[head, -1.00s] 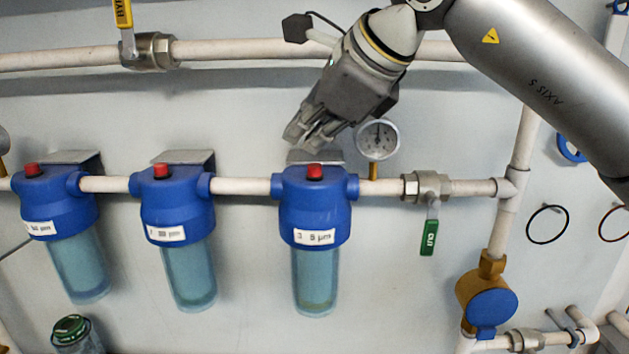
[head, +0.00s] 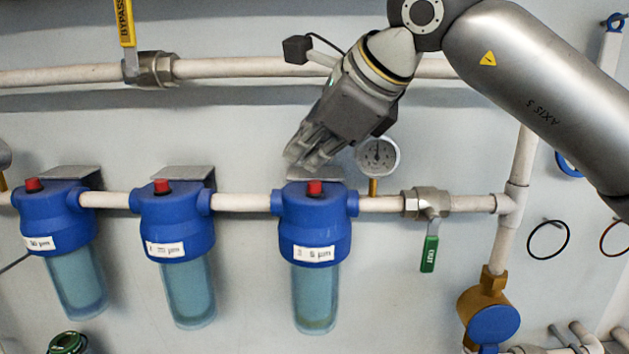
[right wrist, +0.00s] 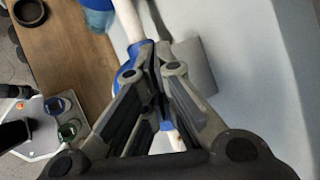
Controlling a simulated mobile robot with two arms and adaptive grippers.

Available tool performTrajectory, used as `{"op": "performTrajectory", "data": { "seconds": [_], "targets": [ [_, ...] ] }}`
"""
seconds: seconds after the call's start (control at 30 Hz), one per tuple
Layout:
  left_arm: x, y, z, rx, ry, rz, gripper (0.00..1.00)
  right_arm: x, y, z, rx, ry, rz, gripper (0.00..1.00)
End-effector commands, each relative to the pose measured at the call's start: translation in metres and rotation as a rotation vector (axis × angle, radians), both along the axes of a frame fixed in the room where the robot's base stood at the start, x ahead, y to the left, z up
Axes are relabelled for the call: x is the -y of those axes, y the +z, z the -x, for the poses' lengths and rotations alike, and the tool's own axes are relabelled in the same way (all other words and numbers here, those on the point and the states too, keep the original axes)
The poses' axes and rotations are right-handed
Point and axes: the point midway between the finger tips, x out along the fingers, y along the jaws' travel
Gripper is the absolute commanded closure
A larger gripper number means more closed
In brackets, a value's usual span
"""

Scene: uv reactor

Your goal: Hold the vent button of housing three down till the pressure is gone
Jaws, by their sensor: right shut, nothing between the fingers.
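Housing three (head: 316,230) is the rightmost blue filter housing, labelled 5 µm, with a clear bluish bowl. Its red vent button (head: 314,188) sits on top. My right gripper (head: 303,160) is shut and empty, with its fingertips just above and slightly left of the button, apart from it. In the right wrist view, the closed fingers (right wrist: 160,62) hide most of the housing, and the button cannot be seen. The pressure gauge (head: 378,156) stands on the pipe just right of the housing; its reading is too small to tell. My left gripper is not in view.
Two similar blue housings (head: 177,220) with red buttons stand to the left. A green-handled valve (head: 430,253) is on the pipe to the right. A metal bracket (head: 312,173) is behind housing three. A yellow bypass handle (head: 125,22) hangs above.

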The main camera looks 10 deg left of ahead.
Motion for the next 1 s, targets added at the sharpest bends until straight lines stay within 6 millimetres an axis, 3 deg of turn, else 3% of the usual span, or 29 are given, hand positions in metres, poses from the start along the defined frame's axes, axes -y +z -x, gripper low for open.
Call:
{"op": "performTrajectory", "data": {
  "seconds": [1.0],
  "targets": [
    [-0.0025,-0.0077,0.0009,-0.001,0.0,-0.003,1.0,0.0001,-0.0085,0.0002,0.0,0.0,0.0,1.0]
  ]
}}
